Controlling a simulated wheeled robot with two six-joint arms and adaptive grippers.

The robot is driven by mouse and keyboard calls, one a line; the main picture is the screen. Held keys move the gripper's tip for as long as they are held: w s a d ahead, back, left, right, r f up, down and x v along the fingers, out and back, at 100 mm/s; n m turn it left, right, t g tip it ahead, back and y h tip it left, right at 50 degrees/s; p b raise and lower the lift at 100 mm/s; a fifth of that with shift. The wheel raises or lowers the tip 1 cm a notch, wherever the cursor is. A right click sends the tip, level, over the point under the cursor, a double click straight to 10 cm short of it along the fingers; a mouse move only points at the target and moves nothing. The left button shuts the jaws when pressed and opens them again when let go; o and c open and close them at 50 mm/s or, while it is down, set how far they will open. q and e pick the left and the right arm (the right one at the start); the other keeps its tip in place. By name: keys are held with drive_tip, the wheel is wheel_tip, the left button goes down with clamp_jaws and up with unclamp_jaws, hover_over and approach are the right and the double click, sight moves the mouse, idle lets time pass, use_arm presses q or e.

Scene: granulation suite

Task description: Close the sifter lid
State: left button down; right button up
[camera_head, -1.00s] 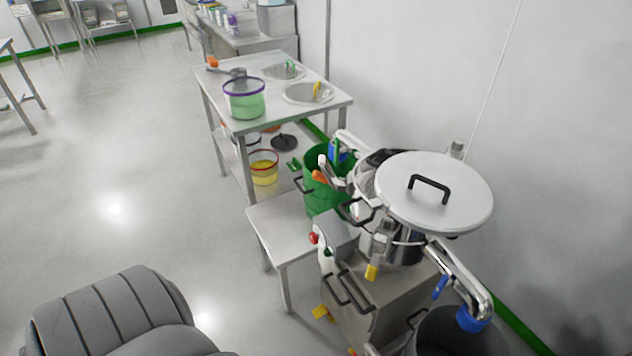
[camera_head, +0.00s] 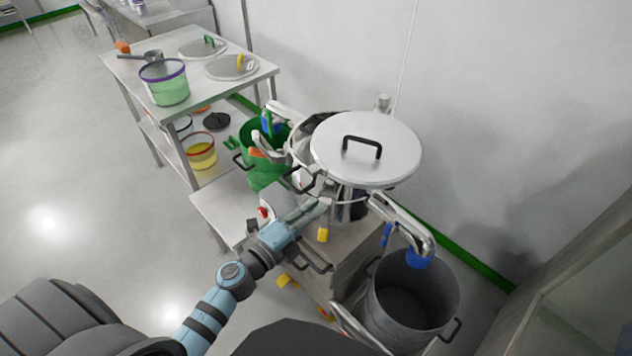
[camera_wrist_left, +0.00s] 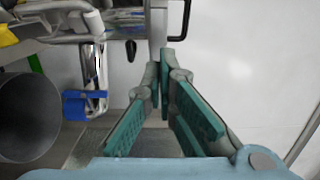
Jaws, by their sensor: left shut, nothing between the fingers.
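The sifter lid (camera_head: 392,160) is a round silver disc with a black handle (camera_head: 361,147) on top. It sits offset to the right of the steel sifter (camera_head: 345,203), leaving part of the drum's left side uncovered. Whether the lid touches the rim I cannot tell. My left gripper (camera_head: 324,205) is shut and empty, in front of the sifter body and below the lid's near-left edge. Its fingers (camera_wrist_left: 163,78) also show in the left wrist view, with green pads. My right gripper is not in view.
A spout with a blue clamp (camera_head: 418,261) hangs over a grey bin (camera_head: 413,300) on the right. A green bucket (camera_head: 262,170) stands left of the sifter. A steel table (camera_head: 205,93) with a green-filled container (camera_head: 164,85) is behind. The wall is close on the right.

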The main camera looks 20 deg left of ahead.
use_arm(q)
drive_tip(key=w, duration=0.3)
drive_tip(key=w+a, duration=0.1)
drive_tip(key=w, duration=0.2)
drive_tip(key=shift+w+a+f+b, duration=0.1)
drive_tip(key=shift+w+b, duration=0.05)
drive_tip(key=shift+b, duration=0.25)
drive_tip(key=shift+w+a, duration=0.2)
drive_tip(key=shift+a, duration=0.25)
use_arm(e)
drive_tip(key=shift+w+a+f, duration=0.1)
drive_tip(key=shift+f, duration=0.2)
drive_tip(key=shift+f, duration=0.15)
